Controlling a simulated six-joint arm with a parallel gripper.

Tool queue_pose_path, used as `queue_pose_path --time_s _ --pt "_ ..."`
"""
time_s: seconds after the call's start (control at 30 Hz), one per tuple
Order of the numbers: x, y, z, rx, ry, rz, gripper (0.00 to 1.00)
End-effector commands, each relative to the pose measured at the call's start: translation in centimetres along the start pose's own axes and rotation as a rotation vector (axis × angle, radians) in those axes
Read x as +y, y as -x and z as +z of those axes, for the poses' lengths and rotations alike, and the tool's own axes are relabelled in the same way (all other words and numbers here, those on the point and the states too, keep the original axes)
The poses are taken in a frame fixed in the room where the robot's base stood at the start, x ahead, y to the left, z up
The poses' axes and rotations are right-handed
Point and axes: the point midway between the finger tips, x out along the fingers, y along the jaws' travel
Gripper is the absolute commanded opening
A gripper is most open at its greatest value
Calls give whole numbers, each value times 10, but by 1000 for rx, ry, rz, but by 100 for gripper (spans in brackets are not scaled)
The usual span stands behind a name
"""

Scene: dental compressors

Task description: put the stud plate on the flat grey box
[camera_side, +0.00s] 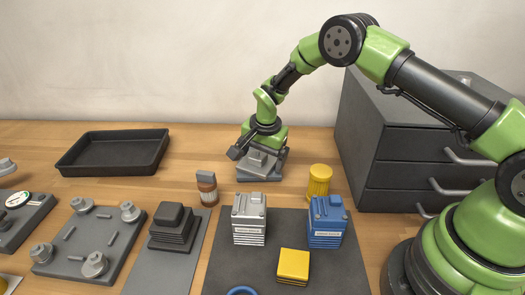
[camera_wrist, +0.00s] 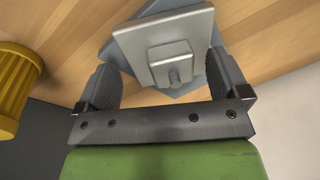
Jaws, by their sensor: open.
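The stud plate (camera_wrist: 133,42) is a light grey square plate with a raised block and a small stud on top. It lies turned at an angle on a flat blue-grey box (camera_wrist: 113,52), whose corners stick out from under it. In the side view the plate (camera_side: 261,158) and the flat box (camera_side: 262,178) are at the back of the table, partly hidden by my gripper (camera_side: 256,150). In the wrist view my gripper (camera_wrist: 162,66) is open, with one finger on each side of the plate's raised block.
A yellow ribbed cylinder (camera_side: 319,181) stands close on the right, with grey drawers (camera_side: 405,145) behind it. A silver compressor (camera_side: 249,217) and a blue one (camera_side: 327,220) stand in front on a dark mat (camera_side: 225,270). An empty black tray (camera_side: 115,152) lies at the left.

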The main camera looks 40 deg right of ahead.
Motion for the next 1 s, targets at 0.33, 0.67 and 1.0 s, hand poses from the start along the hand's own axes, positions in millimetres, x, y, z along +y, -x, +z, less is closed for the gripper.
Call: queue_pose_path --time_s 0.33,0.67,1.0 --pt "-2 55 -1 2 0 -6 94" --pt "-1 114 0 1 0 -3 94" --pt "1 132 0 0 15 -11 94"
